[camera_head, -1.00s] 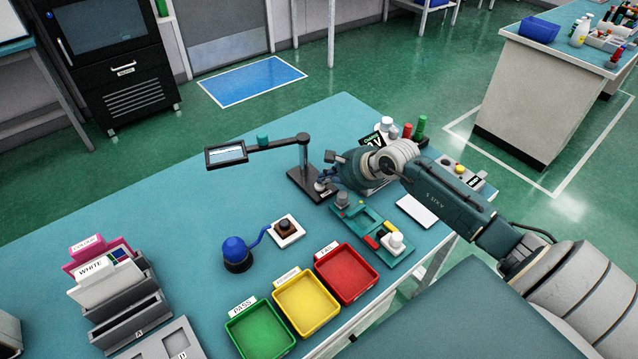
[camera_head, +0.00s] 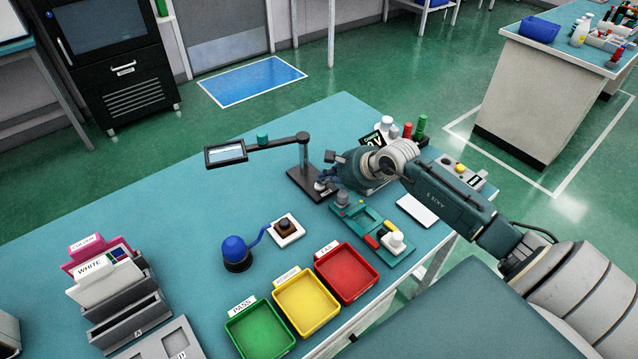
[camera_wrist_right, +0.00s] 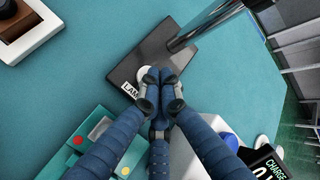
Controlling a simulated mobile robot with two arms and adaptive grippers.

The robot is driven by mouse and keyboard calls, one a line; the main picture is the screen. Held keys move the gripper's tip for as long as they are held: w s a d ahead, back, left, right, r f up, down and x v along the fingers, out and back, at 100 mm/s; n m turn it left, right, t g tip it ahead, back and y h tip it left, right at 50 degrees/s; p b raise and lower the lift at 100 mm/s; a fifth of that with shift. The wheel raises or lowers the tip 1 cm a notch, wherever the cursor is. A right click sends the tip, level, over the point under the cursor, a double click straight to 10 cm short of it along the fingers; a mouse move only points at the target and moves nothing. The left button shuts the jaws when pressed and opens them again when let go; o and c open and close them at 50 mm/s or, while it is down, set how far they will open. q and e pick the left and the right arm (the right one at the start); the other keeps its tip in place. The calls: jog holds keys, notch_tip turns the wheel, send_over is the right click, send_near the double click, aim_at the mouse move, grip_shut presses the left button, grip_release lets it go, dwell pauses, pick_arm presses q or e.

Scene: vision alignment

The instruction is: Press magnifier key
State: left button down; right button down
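The magnifier (camera_head: 226,153) is a dark framed lens on an arm, held by a grey post on a black base (camera_head: 300,183). In the right wrist view the base (camera_wrist_right: 128,62) carries a partly hidden label starting "LAM" and a round white key (camera_wrist_right: 144,71). My right gripper (camera_head: 322,183) is at the base's front corner. In the right wrist view its blue fingers (camera_wrist_right: 159,76) are closed together, with the tips over or against the white key's edge. I cannot tell whether the key is pressed. My left gripper is out of view.
A green panel (camera_head: 372,215) with buttons lies just in front of my right gripper. A brown button on a white block (camera_head: 286,230), a blue lamp-like device (camera_head: 236,252) and green, yellow and red trays (camera_head: 346,273) stand nearer. Bottles (camera_head: 420,128) stand behind my wrist.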

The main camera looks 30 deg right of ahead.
jog(key=shift+s+f, duration=0.2)
jog(key=shift+f, duration=0.15)
jog(key=shift+a, duration=0.1)
dwell(0.5)
jog(key=shift+w+r+p, duration=0.15)
jog(key=shift+r+p, duration=1)
jog(key=shift+r, duration=2.15)
